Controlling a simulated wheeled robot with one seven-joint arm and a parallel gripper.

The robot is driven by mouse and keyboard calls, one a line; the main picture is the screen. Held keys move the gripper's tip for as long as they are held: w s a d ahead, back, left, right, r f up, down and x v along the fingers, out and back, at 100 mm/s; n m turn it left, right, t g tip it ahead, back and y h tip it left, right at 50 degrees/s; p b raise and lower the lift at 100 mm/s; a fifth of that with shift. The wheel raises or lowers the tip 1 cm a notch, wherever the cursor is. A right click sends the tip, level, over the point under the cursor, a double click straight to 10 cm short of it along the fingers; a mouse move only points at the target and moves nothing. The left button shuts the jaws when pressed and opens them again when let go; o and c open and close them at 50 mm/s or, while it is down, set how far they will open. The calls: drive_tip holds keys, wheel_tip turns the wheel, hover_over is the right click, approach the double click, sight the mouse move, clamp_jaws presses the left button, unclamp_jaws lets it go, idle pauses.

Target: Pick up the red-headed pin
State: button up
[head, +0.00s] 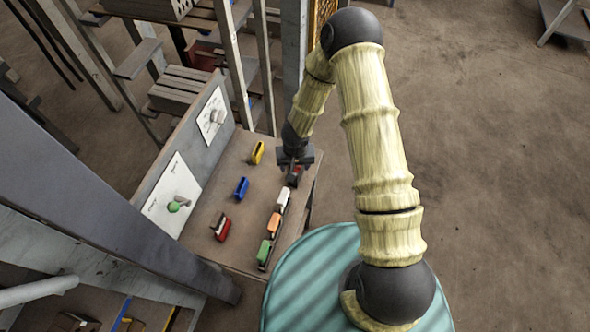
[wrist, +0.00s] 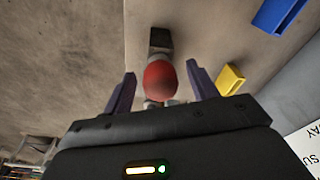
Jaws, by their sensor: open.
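The red-headed pin shows in the wrist view as a round red head (wrist: 160,78), with pale grey parts below it and a dark block (wrist: 160,42) just beyond. My gripper (wrist: 160,70) is open, with one dark finger on each side of the head and a visible gap on both sides. In the head view my gripper (head: 295,161) is low over the far right end of the table, and a small dark and red piece (head: 295,176) shows just below it. The lower part of the pin is hidden by the gripper body.
A white piece (head: 282,200), an orange piece (head: 274,223) and a green piece (head: 265,250) stand in a row along the table's right edge. Yellow (head: 257,153), blue (head: 241,188) and red (head: 222,230) pieces stand further left. An upright back panel (head: 190,152) carries white boards.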

idle(0.5)
drive_tip(key=c, duration=1.1)
drive_tip(key=shift+r, duration=0.1)
wheel_tip(320, 180, up, 10)
drive_tip(key=p, duration=0.5)
drive_tip(key=shift+s+p, duration=0.1)
drive_tip(key=shift+p, duration=0.25)
